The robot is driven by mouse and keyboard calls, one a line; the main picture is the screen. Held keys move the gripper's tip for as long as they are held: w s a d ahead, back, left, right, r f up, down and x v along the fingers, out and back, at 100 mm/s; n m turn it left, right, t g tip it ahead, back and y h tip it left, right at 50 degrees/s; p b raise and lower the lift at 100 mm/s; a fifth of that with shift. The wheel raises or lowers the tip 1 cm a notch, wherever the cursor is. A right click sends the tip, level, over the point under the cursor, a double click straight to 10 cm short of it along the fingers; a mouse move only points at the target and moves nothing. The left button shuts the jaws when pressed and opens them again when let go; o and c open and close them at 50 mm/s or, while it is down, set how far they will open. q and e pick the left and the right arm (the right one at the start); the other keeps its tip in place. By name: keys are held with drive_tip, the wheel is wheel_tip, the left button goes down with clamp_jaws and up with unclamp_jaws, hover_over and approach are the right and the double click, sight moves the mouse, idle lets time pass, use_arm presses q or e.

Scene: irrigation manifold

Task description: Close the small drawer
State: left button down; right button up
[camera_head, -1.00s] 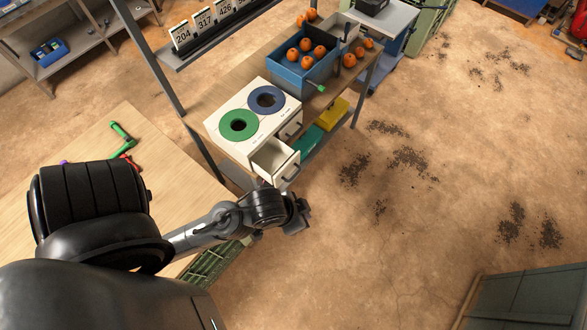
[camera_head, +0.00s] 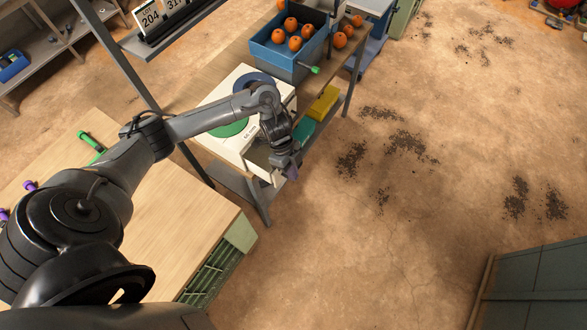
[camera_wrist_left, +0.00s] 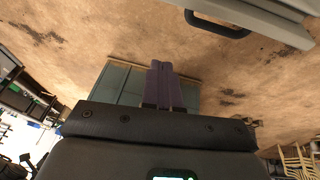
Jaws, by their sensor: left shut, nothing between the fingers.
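The small drawer (camera_head: 262,163) is in the lower front of the white box (camera_head: 220,146). It stands out from the box and is open, with my left arm covering much of it in the head view. My left gripper (camera_head: 292,173) points down just in front and to the right of it, over the floor. In the left wrist view, the purple-grey fingers (camera_wrist_left: 163,86) are together and empty. A pale drawer front with a dark handle (camera_wrist_left: 217,24) shows at the top right there, apart from the fingers. My right gripper is not in view.
A blue crate of oranges (camera_head: 282,62) stands behind the box on the bench. A green-handled tap (camera_head: 314,70) sticks out there. Yellow (camera_head: 322,103) and teal bins sit on the shelf below. A wooden table (camera_head: 170,210) is at the left.

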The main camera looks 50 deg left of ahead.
use_arm(q)
drive_tip(key=w+a+r+t, duration=0.1)
drive_tip(key=w+a+r, duration=0.15)
drive_tip(key=w, duration=0.25)
drive_tip(key=s+d+b+x, duration=0.1)
drive_tip(key=x, duration=0.9)
drive_tip(key=a, duration=0.4)
drive_tip(key=shift+p, duration=0.35)
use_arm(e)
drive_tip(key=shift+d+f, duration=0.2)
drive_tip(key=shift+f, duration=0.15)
